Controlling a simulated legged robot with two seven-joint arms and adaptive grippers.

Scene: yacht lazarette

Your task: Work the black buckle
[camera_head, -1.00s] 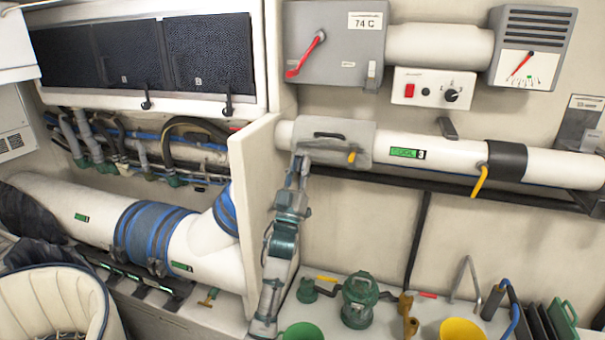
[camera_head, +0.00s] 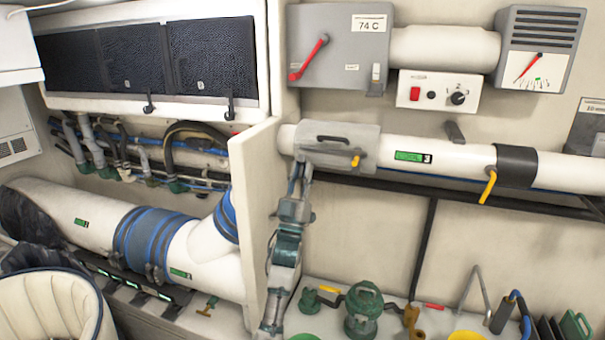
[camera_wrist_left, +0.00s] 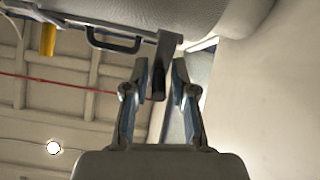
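A grey sleeve (camera_head: 365,140) wraps the white pipe on the right wall. It has a black handle (camera_head: 332,139) and a yellow tab (camera_head: 355,160). My left gripper (camera_head: 301,168) is just under the sleeve's left end, pointing up. In the left wrist view, a black strap-like lever (camera_wrist_left: 164,62), which looks like the black buckle, hangs from the sleeve between the fingers of my left gripper (camera_wrist_left: 163,68). The fingers are apart on either side of it; I see no clear grip on it. In the head view the gripper hides this part. My right gripper is out of view.
A white partition edge (camera_head: 253,190) stands close left of my left arm. A shelf below holds a green pump-like fitting (camera_head: 364,310), and other loose parts. A black band (camera_head: 516,165) with a yellow lever (camera_head: 489,186) sits farther right on the pipe.

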